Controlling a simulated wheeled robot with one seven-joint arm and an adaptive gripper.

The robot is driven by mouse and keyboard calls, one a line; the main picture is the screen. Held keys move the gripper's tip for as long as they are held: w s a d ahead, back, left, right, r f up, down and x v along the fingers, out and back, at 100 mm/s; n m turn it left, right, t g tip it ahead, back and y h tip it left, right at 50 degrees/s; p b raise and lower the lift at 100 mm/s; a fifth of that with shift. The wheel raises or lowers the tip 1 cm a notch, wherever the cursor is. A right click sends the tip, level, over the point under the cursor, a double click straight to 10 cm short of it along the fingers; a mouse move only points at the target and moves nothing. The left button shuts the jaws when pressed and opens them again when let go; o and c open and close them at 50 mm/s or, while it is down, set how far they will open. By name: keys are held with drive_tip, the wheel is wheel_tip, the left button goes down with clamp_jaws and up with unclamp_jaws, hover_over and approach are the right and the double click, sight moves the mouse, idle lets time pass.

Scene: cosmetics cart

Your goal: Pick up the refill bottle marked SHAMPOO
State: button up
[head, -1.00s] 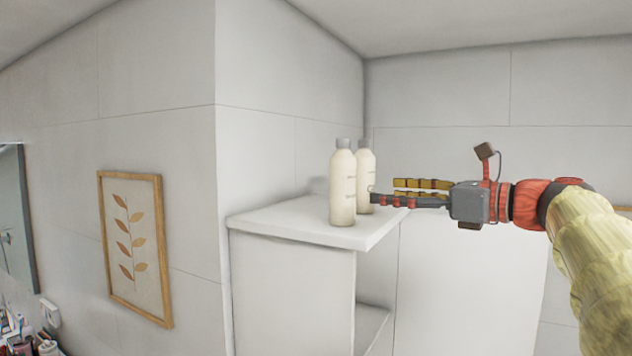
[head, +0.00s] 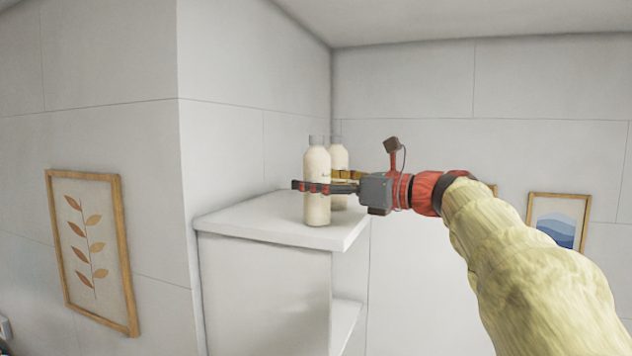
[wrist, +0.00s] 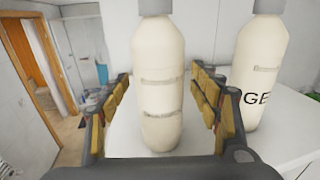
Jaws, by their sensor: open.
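Two cream bottles with grey caps stand upright on a white cabinet top (head: 270,222). The front bottle (head: 317,212) is between the spread fingers of my gripper (head: 310,183); one finger crosses in front of it, the other passes behind. In the wrist view this bottle (wrist: 160,60) stands between the open fingers (wrist: 160,88), with narrow gaps on both sides. Its lettering is too faint to read. The rear bottle (head: 339,158) is partly hidden behind it. In the wrist view the rear bottle (wrist: 262,65) is outside the right finger, its visible letters reading "GE".
The tiled wall rises close behind the cabinet. The cabinet top's front and right edges are near the bottles. A leaf picture (head: 92,250) hangs at left, a blue picture (head: 557,222) at right. An orange-framed doorway (wrist: 35,65) shows in the wrist view.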

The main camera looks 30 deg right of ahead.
drive_tip(key=shift+c, duration=1.3)
drive_tip(key=c, duration=1.1)
drive_tip(key=shift+c, duration=0.8)
